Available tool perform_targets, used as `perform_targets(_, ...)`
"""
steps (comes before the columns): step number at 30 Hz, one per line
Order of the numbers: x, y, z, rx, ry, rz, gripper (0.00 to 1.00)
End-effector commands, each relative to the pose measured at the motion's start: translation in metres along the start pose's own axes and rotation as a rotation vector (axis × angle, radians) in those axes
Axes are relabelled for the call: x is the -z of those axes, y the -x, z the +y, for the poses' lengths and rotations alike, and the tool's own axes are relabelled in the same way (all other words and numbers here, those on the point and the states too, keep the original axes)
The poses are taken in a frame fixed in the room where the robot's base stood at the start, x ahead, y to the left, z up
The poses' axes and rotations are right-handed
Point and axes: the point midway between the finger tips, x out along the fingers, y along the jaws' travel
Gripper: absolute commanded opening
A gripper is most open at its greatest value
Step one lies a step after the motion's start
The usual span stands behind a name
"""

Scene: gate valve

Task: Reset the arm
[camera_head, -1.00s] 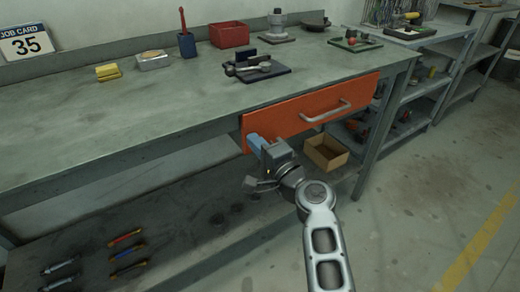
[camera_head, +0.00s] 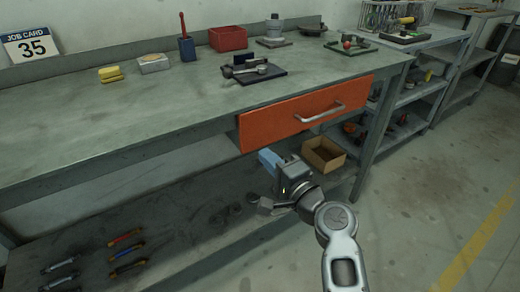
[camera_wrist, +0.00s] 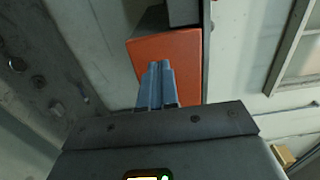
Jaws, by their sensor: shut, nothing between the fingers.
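My gripper (camera_head: 268,159) is shut and empty, just below and in front of the orange drawer (camera_head: 285,122) in the head view. In the wrist view my blue-grey fingers (camera_wrist: 158,72) lie together, with the orange drawer front (camera_wrist: 172,55) behind them. I cannot tell from this view how far they are from it. The drawer has a metal handle (camera_head: 319,113) on its front. My arm reaches up from the lower right.
The workbench (camera_head: 150,108) carries a clamp-like tool on a dark plate (camera_head: 252,74), a red bin (camera_head: 228,38) and a blue cup (camera_head: 187,48). A cardboard box (camera_head: 323,154) and several hand tools sit on the lower shelf (camera_head: 180,215). Floor at the right is clear.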

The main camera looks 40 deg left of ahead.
Motion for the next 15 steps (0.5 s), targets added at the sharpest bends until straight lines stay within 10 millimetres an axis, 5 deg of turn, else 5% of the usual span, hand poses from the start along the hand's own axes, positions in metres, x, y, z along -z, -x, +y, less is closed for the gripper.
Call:
perform_targets(7,0.001,0.045,0.000,-0.001,0.000,0.004,0.00)
perform_targets(15,0.001,0.065,0.000,-0.001,0.000,0.002,0.00)
